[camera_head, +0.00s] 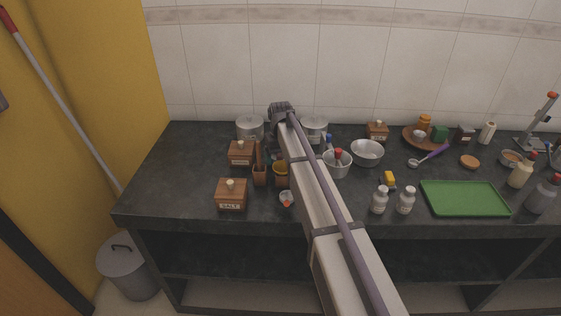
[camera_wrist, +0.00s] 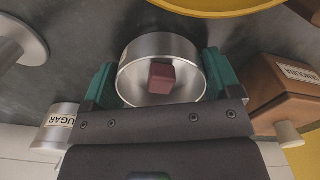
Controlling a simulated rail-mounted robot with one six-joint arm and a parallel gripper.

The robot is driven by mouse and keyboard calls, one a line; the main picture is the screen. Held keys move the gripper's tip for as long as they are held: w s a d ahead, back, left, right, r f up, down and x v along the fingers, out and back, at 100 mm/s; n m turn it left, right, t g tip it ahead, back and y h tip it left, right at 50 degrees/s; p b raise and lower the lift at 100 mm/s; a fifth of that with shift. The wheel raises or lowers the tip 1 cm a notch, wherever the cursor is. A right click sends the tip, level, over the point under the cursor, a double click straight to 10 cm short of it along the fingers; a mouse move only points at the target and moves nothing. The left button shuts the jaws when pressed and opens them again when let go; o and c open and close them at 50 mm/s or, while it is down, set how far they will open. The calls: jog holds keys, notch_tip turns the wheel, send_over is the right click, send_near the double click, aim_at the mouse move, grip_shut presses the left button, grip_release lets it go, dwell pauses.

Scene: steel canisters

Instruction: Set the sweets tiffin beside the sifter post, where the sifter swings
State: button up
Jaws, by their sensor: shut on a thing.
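In the wrist view my gripper (camera_wrist: 158,62) has its two teal fingers on either side of a round steel tin (camera_wrist: 135,68) with a dark red square knob, and is shut on it. I see no label on this tin, so I cannot read whether it is the sweets tiffin. In the head view my arm hides the gripper and the tin. A grey upright stand with a red top (camera_head: 543,115), probably the sifter post, stands at the far right of the counter. A small pan (camera_head: 512,157) is beside it.
A SUGAR canister (camera_wrist: 57,127) and a wooden SEMOLINA box (camera_wrist: 287,88) flank the gripper. White bottles (camera_head: 379,201), a steel bowl (camera_head: 367,152), a green tray (camera_head: 465,198) and a wooden plate (camera_head: 411,141) occupy the right side.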

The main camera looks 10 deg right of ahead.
jog(key=shift+f, duration=0.25)
jog(key=o, duration=0.8)
jog(key=shift+r, duration=0.1)
notch_tip(320, 180, up, 13)
jog(key=p, duration=1.2)
jog(key=shift+m, duration=0.9)
jog(key=s, duration=3.3)
jog(key=shift+s+f, duration=0.1)
jog(key=shift+f, duration=0.25)
